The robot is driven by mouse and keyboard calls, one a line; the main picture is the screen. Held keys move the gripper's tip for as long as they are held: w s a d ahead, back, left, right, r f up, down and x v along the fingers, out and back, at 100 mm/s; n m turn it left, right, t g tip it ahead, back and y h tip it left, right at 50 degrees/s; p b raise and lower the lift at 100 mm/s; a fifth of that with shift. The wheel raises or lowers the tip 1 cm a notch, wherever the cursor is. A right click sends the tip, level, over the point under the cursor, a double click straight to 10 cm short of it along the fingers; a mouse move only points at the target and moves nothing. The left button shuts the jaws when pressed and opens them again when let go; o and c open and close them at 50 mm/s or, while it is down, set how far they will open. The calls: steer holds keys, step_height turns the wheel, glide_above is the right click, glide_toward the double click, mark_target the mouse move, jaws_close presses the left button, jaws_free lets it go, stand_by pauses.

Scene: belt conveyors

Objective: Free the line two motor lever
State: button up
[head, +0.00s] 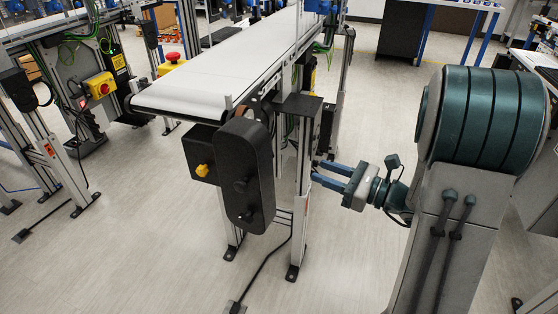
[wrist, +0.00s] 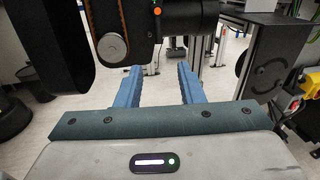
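I cannot make out a motor lever for certain in either view. The nearest conveyor (head: 225,55) carries a black drive cover (head: 244,175) and a black box with a yellow knob (head: 203,170) at its near end. My gripper (head: 315,169) is right of this end, beside the frame leg, its fingers pointing left. In the wrist view my gripper (wrist: 159,72) is open, with nothing between its two blue fingers. Above them is a black motor body (wrist: 182,16) with a small orange light, beside a pulley (wrist: 112,46) and belt. The fingertips appear below the motor, apart from it.
A red emergency button (head: 173,58) sits on the conveyor's left side. Another conveyor stands at left with a yellow stop box (head: 101,86). The frame leg (head: 301,205) is close to my fingers. A dark panel (wrist: 270,58) stands at right in the wrist view. Floor in front is mostly clear.

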steer(key=x, duration=1.3)
steer(key=shift+b, duration=0.4)
steer(key=shift+s+r, duration=0.1)
steer(key=shift+c, duration=0.3)
jaws_close()
